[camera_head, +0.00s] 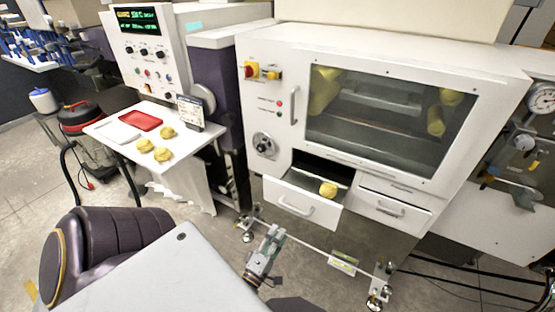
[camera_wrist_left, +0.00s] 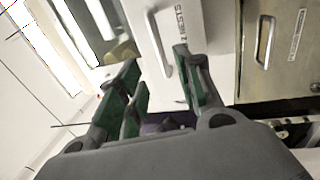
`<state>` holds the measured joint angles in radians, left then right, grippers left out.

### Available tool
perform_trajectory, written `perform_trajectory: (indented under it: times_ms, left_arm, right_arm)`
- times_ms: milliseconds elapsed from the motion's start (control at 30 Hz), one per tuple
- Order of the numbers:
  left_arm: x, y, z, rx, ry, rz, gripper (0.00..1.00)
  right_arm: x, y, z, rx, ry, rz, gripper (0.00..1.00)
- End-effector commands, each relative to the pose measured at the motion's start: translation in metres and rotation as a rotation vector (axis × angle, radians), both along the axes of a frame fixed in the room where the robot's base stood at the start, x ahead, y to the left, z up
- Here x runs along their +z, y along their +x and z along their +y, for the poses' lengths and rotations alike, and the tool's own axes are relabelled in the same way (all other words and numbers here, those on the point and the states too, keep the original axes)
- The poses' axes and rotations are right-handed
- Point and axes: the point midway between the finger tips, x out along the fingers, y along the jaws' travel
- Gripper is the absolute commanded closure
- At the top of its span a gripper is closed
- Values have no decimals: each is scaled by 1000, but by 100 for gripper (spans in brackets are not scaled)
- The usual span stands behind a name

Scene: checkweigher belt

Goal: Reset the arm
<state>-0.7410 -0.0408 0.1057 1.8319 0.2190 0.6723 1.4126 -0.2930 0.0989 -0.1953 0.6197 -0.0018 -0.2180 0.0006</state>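My left gripper (camera_head: 273,238) is low in front of the white machine, below and to the left of the open drawer (camera_head: 299,201). In the left wrist view the left gripper (camera_wrist_left: 157,62) has its green-padded fingers apart with nothing held between them. The drawer front (camera_wrist_left: 193,28), with its handle, lies beyond the fingers and seems apart from them. A yellow lump (camera_head: 328,189) sits in the drawer and partly shows in the left wrist view (camera_wrist_left: 123,51). My right gripper is not in view.
A white side table (camera_head: 189,157) at the left holds a red tray (camera_head: 140,121), a white tray (camera_head: 117,131) and 3 yellow lumps (camera_head: 162,154). A shut drawer (camera_head: 391,207) is right of the open one. A red-black vacuum (camera_head: 82,125) stands at the left.

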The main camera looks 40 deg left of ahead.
Motion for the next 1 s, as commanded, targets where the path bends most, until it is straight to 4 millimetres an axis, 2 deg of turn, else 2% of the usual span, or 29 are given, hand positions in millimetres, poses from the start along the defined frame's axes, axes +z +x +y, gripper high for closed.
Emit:
perform_trajectory:
  times_ms: [367,633,867,1000]
  left_arm:
    - [0,0,0,1,7,2,65]
    - [-3,1,0,22,126,46,65]
    - [-23,4,-3,30,332,182,65]
    - [-46,3,-7,13,472,294,65]
  right_arm:
    - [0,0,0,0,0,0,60]
    - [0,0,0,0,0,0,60]
    - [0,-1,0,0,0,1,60]
    - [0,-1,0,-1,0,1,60]
